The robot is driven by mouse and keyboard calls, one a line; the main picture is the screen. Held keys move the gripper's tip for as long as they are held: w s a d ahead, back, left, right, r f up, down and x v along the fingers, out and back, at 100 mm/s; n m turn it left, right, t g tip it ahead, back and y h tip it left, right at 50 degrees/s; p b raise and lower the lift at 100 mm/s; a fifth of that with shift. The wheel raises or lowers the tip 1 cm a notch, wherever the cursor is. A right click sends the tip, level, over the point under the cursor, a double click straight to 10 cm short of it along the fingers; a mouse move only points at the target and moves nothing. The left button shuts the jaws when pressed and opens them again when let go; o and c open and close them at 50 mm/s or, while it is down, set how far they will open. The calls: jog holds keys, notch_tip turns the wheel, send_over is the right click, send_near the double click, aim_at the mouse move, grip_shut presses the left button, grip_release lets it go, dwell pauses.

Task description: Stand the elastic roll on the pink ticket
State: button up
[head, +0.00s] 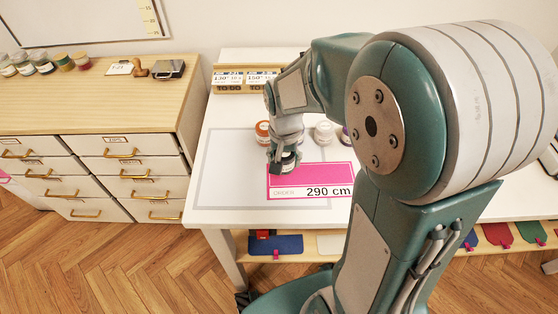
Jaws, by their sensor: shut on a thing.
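The pink ticket (310,177) lies flat on the white table, marked "ORDER" and "290 cm" on its white lower strip. My gripper (284,163) is at the ticket's upper left part, pointing down. It is shut on a small roll (289,167), which looks like the elastic roll. The fingers hide much of the roll. It appears upright and low over the ticket; I cannot tell whether it touches the ticket.
An orange-topped roll (262,131), a white roll (324,131) and a partly hidden purple one (346,135) stand behind the ticket. "TO-DO" boxes (245,84) are at the back. A drawer cabinet (95,110) stands left. The table's left front (225,195) is clear.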

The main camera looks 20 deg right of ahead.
jog(key=shift+w+a+f, duration=0.2)
jog(key=shift+w+f, duration=0.3)
jog(key=shift+f, duration=0.1)
jog(key=shift+w+f, duration=0.1)
jog(key=shift+f, duration=1.55)
jog(key=shift+f, duration=0.1)
jog(key=o, duration=1)
